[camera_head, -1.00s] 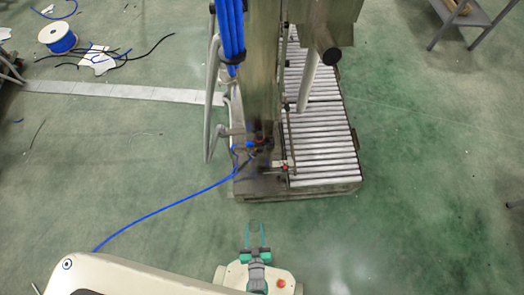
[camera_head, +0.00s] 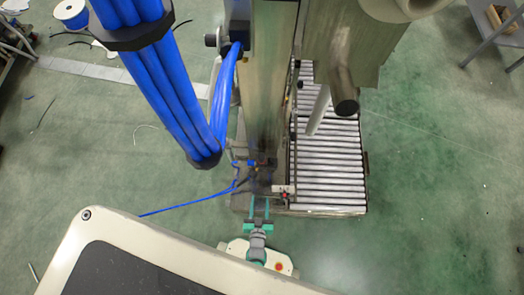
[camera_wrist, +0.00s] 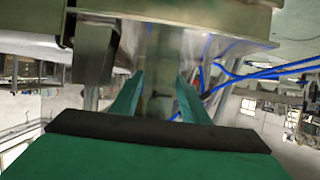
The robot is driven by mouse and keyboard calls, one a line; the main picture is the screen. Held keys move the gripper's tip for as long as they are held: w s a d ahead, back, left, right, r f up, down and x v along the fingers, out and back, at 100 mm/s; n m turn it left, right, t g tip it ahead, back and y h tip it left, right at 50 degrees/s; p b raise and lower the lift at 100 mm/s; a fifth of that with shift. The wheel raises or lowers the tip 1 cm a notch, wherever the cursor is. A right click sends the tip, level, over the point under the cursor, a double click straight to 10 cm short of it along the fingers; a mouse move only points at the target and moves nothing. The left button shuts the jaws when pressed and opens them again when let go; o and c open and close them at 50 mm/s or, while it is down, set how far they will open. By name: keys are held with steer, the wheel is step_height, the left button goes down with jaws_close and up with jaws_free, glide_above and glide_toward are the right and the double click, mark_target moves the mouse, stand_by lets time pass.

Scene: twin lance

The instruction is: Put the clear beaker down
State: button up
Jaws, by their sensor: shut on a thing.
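My gripper (camera_head: 260,202) is in front of the foot of the metal machine in the head view. Its two green fingers also show in the wrist view (camera_wrist: 160,80), apart from each other with a faint see-through shape between them. This shape is the clear beaker (camera_wrist: 160,98), held between the fingers. Its rim and base are hard to make out against the background. In the head view the beaker is too faint and small to tell.
The machine's tall column (camera_head: 265,90) stands straight ahead, with a roller conveyor (camera_head: 328,180) to its right. Thick blue hoses (camera_head: 165,90) hang at the left. A blue cable (camera_head: 185,204) runs left from the machine's foot. The green floor at right (camera_head: 430,190) is clear.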

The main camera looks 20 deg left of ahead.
steer(key=w, duration=0.3)
steer(key=w+a, duration=0.1)
steer(key=w, duration=0.2)
steer(key=w+a, duration=0.1)
steer(key=w, duration=0.2)
steer(key=shift+a, duration=0.25)
steer(key=w, duration=0.2)
steer(key=w+a, duration=0.1)
steer(key=w, duration=0.1)
steer(key=shift+a, duration=0.15)
steer(key=shift+s+f, duration=0.15)
steer(key=shift+f, duration=0.65)
steer(key=o, duration=1.1)
steer(key=shift+f, duration=0.1)
steer(key=shift+o, duration=0.2)
